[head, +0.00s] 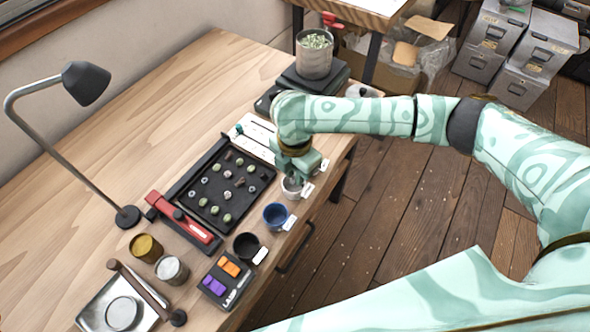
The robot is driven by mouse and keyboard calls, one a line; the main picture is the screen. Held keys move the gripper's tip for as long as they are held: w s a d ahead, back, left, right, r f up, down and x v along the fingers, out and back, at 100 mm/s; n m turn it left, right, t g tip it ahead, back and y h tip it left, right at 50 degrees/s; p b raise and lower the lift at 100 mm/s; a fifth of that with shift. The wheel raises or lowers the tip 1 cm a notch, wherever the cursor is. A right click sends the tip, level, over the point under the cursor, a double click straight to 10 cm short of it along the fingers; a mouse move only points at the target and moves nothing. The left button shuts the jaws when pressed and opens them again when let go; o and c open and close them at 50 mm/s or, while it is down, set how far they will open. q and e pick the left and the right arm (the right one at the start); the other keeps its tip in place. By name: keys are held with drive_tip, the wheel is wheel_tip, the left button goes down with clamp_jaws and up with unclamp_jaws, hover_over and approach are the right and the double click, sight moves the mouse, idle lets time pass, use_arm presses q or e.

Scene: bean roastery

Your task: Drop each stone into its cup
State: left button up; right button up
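A black tray (266,178) holds several small stones, some green, some brown and some pale grey. Three cups with white labels stand along the table's right edge: a pale cup (291,190), a blue cup (275,215) and a black cup (246,245). My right gripper (296,178) points down just over the pale cup and partly hides it. Its fingers are small and overlap the cup, so I cannot tell whether they are open or hold a stone. My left gripper is not in view.
A red-handled tool (184,220) lies along the tray's left side. Two tins (146,248), a device with orange and purple blocks (226,280) and a metal scale (100,312) stand in front. A lamp (86,84) stands left; a potted plant (314,55) stands behind. The table's left-middle is clear.

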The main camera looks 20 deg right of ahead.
drive_tip(key=o, duration=0.3)
wheel_tip(320, 180, up, 16)
drive_tip(key=p, duration=0.7)
drive_tip(key=shift+r, duration=0.15)
